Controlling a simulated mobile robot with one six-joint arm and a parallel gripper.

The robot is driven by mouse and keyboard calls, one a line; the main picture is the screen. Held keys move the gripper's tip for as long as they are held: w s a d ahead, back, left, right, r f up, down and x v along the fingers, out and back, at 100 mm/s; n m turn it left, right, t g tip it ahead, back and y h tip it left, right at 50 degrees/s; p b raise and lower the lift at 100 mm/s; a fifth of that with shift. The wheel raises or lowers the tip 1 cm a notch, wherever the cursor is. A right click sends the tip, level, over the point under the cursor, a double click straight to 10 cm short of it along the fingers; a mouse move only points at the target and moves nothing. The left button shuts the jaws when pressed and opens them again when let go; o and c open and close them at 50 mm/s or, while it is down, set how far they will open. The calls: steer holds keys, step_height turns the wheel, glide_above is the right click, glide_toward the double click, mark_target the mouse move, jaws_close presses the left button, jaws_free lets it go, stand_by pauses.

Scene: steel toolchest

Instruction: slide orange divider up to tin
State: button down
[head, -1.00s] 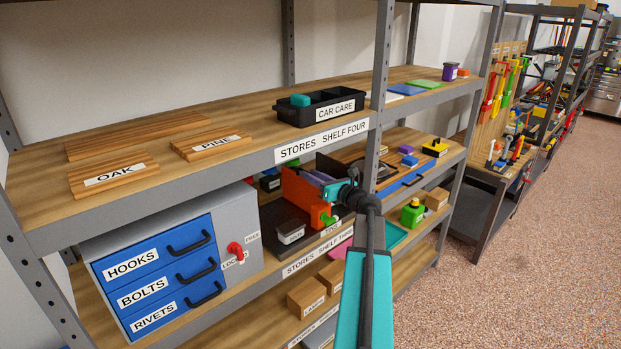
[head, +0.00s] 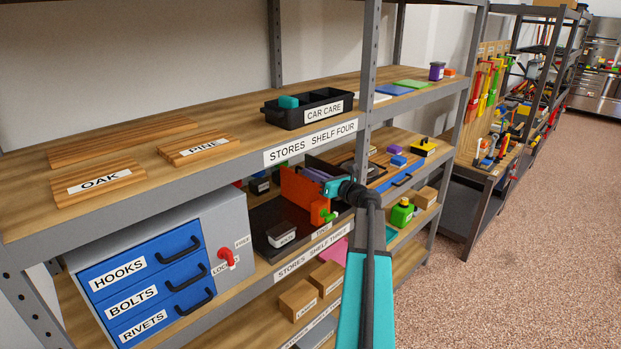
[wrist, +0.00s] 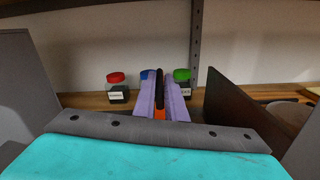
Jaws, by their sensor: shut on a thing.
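The orange divider (head: 296,190) stands upright on the dark tray of the middle shelf. My gripper (head: 322,175) is at its top right; its purple fingers in the wrist view (wrist: 162,98) are closed with a small bit of orange (wrist: 160,114) between them. Most of the divider is hidden from the wrist view. A small labelled container (head: 281,236) sits on the tray, left of and in front of the divider, with a visible gap at its front. I cannot tell whether it is the tin. A rounded object (wrist: 288,114) shows at the right of the wrist view, partly hidden.
A dark upright panel (wrist: 232,110) stands right of my fingers. Jars with red (wrist: 117,78) and green (wrist: 182,75) lids stand behind. The shelf post (head: 368,95) is close to my arm. A grey drawer cabinet (head: 228,225) stands left of the tray (head: 258,228).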

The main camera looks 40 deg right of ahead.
steer(key=shift+d+r, duration=0.1)
steer(key=shift+d, duration=0.15)
steer(key=c, duration=1.8)
jaws_free()
steer(key=shift+s+a, duration=0.1)
steer(key=shift+a, duration=0.05)
steer(key=shift+c, duration=0.2)
steer(key=s+b, duration=0.4)
steer(key=s, duration=0.9)
steer(key=shift+s, duration=0.35)
